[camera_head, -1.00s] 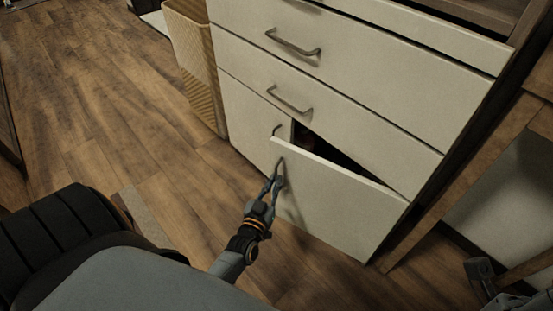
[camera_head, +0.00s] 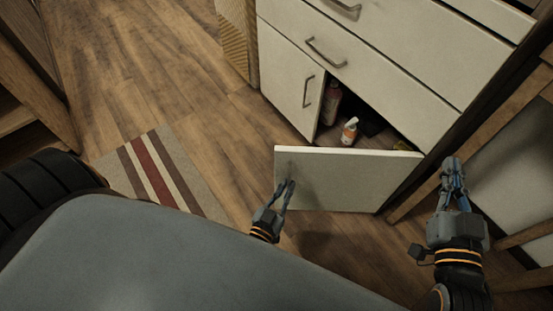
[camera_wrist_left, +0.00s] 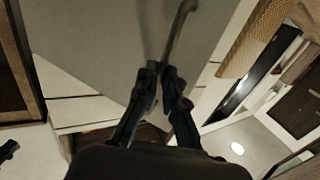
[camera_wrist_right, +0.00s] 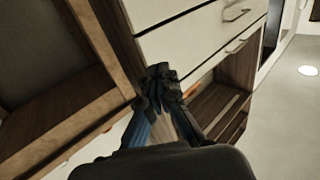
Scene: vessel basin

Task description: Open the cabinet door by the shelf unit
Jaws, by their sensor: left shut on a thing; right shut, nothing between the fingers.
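The white cabinet door (camera_head: 345,175) stands wide open at the bottom right of the cabinet, swung out from its right edge. My left gripper (camera_head: 288,186) is at the outer face of the door near its free left edge. In the left wrist view its fingers (camera_wrist_left: 164,78) are shut on the end of the door's handle (camera_wrist_left: 181,28). My right gripper (camera_head: 452,172) is shut and empty, to the right of the door by the wooden frame. Its fingers also show in the right wrist view (camera_wrist_right: 163,80).
A red bottle (camera_head: 331,103) and a white bottle (camera_head: 349,131) stand inside the open compartment. The neighbouring left door (camera_head: 285,75) is shut, with drawers (camera_head: 390,40) above. A striped rug (camera_head: 165,178) lies on the wooden floor at left. Wooden furniture (camera_head: 508,160) flanks the right.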

